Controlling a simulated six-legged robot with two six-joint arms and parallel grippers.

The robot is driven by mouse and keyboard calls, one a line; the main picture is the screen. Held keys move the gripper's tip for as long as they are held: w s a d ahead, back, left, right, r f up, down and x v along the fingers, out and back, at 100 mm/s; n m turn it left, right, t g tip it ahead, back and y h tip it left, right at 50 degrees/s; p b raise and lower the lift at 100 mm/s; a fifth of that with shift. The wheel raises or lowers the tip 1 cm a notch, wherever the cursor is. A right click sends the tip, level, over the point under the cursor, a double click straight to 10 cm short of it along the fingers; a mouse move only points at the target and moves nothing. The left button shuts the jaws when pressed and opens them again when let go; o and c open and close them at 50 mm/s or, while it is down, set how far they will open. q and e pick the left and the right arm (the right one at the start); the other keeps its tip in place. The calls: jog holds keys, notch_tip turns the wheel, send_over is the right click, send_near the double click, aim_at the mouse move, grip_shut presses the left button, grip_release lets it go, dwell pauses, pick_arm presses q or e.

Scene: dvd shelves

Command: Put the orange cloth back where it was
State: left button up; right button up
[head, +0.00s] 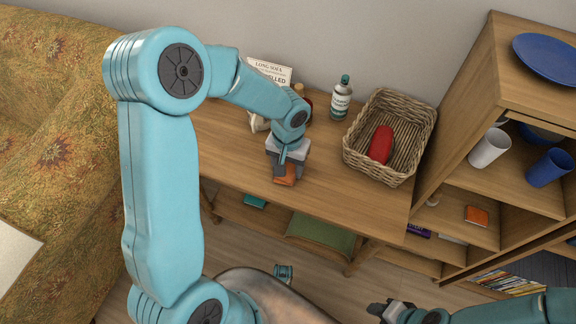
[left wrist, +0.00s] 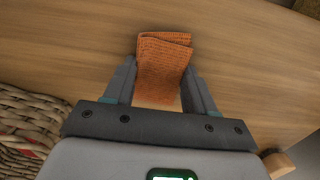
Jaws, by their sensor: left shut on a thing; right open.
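The orange cloth (head: 285,175) is in my left gripper (head: 284,170), over the front part of the wooden table top (head: 235,165). In the left wrist view the folded, woven cloth (left wrist: 163,68) sits between the two fingers of my left gripper (left wrist: 160,85), which is shut on it. I cannot tell whether the cloth touches the table top. My right gripper (head: 385,310) is open and empty, low in the head view, in front of the shelves.
A wicker basket (head: 352,158) with a red object (head: 380,144) in it stands right of my left gripper. A bottle (head: 341,100) and a sign (head: 270,70) are at the back. A shelf unit (head: 455,170) stands at right, a patterned sofa (head: 60,130) at left.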

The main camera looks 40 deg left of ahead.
aim_at(288, 167)
pick_arm(q)
jog(key=shift+r, duration=0.1)
jog(key=o, duration=0.6)
jog(key=shift+f, duration=0.2)
jog(key=o, duration=0.4)
jog(key=shift+r, duration=0.1)
jog(key=shift+r, duration=0.2)
notch_tip(288, 167, up, 12)
jog(key=p, duration=0.3)
